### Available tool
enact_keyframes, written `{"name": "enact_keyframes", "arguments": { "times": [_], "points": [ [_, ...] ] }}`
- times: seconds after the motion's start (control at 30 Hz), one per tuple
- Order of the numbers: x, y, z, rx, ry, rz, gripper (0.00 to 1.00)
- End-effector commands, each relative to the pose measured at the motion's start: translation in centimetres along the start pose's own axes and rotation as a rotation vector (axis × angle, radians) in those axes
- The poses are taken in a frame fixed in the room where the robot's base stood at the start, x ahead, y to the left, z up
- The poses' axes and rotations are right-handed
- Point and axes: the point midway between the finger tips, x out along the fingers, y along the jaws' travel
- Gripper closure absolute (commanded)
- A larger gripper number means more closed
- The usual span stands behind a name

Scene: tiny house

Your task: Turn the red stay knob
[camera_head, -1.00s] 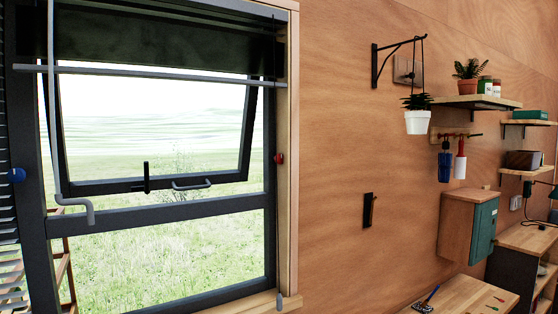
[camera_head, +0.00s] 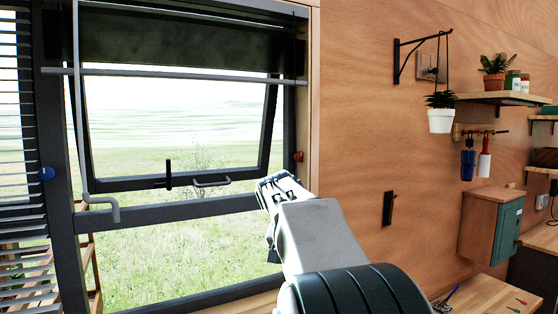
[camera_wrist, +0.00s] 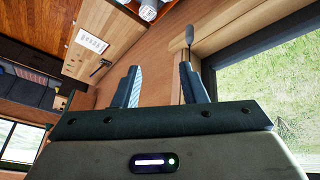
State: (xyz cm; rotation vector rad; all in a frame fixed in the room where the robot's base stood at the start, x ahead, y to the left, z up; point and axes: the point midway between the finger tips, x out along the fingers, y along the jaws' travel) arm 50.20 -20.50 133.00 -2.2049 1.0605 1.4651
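The red stay knob (camera_head: 298,157) is a small red knob on the right side of the dark window frame (camera_head: 180,212) in the head view. My gripper (camera_head: 268,183) is in front of the window, a little below and left of the red knob in the picture, apart from it as far as I can tell. In the wrist view my gripper (camera_wrist: 162,72) has its two fingers spread, with nothing held between them. The red knob does not show in the wrist view.
A blue knob (camera_head: 46,174) sits on the left side of the frame. The upper sash (camera_head: 125,184) is tilted open, with a grey handle (camera_head: 212,182). A grey rounded lever (camera_wrist: 188,37) stands near the right finger. A hanging plant pot (camera_head: 440,121) and green-doored cabinet (camera_head: 508,232) are right.

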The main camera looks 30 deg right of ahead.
Motion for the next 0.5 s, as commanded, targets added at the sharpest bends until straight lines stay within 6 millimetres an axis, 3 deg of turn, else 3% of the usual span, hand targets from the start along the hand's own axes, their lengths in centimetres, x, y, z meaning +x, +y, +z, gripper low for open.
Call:
{"name": "enact_keyframes", "arguments": {
  "times": [0.03, 0.2, 0.37, 0.5],
  "points": [
    [-0.3, 0.1, -2.4, 0.044, 0.030, 0.055, 0.62],
    [-2.4, 0.5, -9.0, 0.203, 0.168, 0.241, 0.62],
    [-6.1, -0.8, -13.7, 0.334, 0.357, 0.402, 0.62],
    [-10.5, -4.0, -16.2, 0.427, 0.563, 0.514, 0.62]
  ]
}}
